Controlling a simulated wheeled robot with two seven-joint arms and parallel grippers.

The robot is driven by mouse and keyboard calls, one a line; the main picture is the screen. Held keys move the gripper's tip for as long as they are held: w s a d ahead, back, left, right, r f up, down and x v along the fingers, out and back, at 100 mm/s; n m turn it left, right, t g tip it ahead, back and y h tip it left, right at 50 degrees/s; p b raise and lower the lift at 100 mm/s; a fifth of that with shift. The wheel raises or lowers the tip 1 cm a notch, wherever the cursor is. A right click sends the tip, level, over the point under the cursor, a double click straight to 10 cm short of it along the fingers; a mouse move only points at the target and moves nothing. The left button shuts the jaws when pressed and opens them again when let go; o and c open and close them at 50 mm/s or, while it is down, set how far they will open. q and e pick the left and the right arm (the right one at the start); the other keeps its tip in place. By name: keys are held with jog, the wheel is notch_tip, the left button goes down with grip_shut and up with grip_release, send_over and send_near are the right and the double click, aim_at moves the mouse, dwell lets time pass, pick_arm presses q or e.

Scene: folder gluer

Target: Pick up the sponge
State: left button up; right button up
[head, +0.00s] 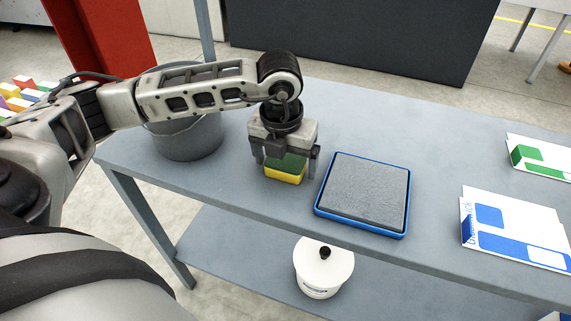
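The sponge (285,172), green on top and yellow below, is on the grey table (225,180), between the bucket and a blue-rimmed tray. My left gripper (286,164) points down over it, with one finger at its left and one at its right. The fingers are wide apart, and a small gap shows between the right finger and the sponge, so the gripper looks open. The gripper body hides the back part of the sponge. My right gripper is not in view.
A grey bucket (188,142) stands left of the sponge, partly behind my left arm. The blue tray with a grey pad (364,190) lies close at the right. Printed cartons (515,230) lie farther right. A white lidded tub (323,270) is on the lower shelf.

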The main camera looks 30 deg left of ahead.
aim_at(286, 159)
pick_arm(q)
jog(key=c, duration=0.8)
jog(key=shift+r, duration=0.45)
notch_tip(286, 159, up, 2)
jog(key=shift+r, duration=0.2)
jog(key=s+d+r, duration=0.4)
jog(key=s+r, duration=0.5)
jog(key=s, duration=0.4)
jog(key=shift+s+r, duration=0.2)
jog(key=shift+r, duration=0.2)
jog(key=shift+d, duration=0.1)
